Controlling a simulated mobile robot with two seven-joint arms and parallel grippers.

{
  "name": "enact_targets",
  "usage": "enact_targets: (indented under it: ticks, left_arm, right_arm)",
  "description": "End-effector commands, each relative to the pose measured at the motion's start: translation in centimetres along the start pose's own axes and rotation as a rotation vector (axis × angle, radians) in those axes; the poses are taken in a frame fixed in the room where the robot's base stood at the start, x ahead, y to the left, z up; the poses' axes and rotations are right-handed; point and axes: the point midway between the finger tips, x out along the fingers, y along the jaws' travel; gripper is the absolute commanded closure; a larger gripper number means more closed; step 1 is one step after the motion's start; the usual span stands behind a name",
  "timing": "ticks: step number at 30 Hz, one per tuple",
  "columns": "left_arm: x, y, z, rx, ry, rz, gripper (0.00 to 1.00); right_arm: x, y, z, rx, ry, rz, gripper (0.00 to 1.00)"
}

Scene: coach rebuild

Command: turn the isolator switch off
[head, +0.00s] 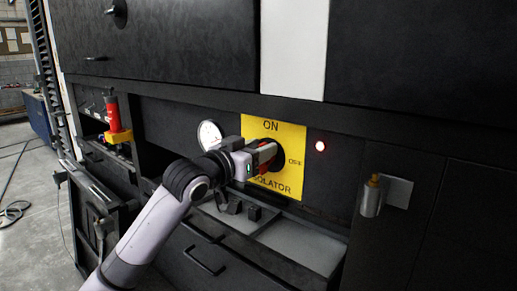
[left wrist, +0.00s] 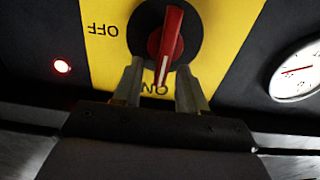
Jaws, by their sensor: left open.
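The isolator switch (left wrist: 172,32) has a red handle with a pale pointer line on a round black base. Its yellow plate (head: 290,131) is lettered ON, OFF and ISOLATOR. In the left wrist view, where the lettering is inverted, the handle points towards ON. My left gripper (left wrist: 160,88) is open, with one finger on each side of the handle's pointer end. Contact with the handle cannot be told. In the head view my left gripper (head: 266,157) covers much of the switch. My right gripper is not in view.
A red lamp (head: 320,146) glows right of the plate, and a round white gauge (head: 209,134) is left of it. Below is a grey tray ledge (head: 305,240). A metal cylinder with a brass top (head: 371,197) stands out at right. A red and yellow item (head: 115,120) is at left.

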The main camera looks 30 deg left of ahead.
Motion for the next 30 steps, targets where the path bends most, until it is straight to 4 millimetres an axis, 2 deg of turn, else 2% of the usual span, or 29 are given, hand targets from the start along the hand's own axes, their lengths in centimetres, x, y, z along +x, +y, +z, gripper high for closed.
enact_targets:
  ticks: [1,5,19,30]
  left_arm:
    - [-0.01,0.00,0.01,0.000,0.000,0.000,0.58]
    - [-0.02,0.01,0.03,0.000,-0.001,0.000,1.00]
    - [-0.01,0.16,0.27,0.047,-0.008,0.000,1.00]
    - [0.01,0.86,0.56,0.311,-0.012,0.001,1.00]
  right_arm:
    - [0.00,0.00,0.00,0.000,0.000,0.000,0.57]
    - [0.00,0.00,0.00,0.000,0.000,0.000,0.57]
    - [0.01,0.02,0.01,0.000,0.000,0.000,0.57]
    - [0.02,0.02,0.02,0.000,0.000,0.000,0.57]
